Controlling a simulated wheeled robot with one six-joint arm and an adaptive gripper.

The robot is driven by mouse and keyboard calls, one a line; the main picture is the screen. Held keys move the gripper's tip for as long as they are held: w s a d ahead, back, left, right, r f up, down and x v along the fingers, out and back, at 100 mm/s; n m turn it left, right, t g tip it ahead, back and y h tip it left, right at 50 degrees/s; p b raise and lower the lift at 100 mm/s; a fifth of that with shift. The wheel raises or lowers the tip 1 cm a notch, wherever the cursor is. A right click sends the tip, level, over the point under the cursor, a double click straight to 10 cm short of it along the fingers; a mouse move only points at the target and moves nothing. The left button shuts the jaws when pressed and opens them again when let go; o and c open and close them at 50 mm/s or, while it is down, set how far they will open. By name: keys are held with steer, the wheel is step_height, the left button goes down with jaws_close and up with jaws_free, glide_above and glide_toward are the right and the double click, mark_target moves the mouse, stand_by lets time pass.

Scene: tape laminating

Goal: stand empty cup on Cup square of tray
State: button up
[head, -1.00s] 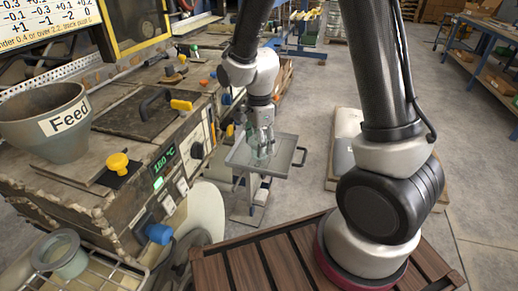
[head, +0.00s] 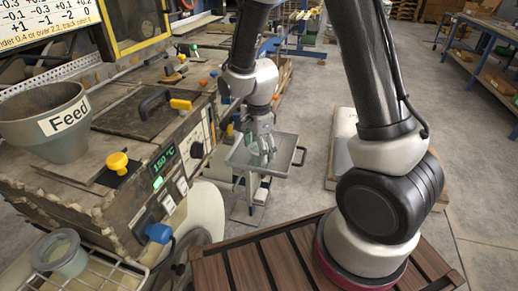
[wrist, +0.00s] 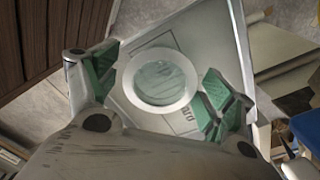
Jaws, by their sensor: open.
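The cup (wrist: 160,77) shows from above in the wrist view as a pale round rim with a greyish, see-through inside, and I see no contents. It stands upright over an outlined, lettered square on the tray (wrist: 205,45); the lettering is partly covered and hard to read. My gripper (head: 264,148) is open, its green-padded fingers on either side of the cup with gaps showing. In the head view the tray (head: 285,165) is a grey, flat-rimmed plate under my gripper, and the cup is hard to make out there.
The machine with the Feed hopper (head: 45,120), knobs and a lit display stands to the left. A grey-green vessel (head: 60,253) sits on a wire rack at the lower left. Open floor lies beyond the tray.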

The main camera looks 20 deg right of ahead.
step_height(320, 180, up, 12)
steer(key=s+d+r+n+t, duration=0.2)
steer(key=s+d+r+n, duration=0.5)
steer(key=s+n, duration=0.1)
steer(key=s+d+r+n+t, duration=0.2)
steer(key=s+d+r+n, duration=0.5)
steer(key=s, duration=0.4)
steer(key=shift+d+r+n, duration=0.35)
steer(key=shift+d+n, duration=0.1)
steer(key=shift+n, duration=0.15)
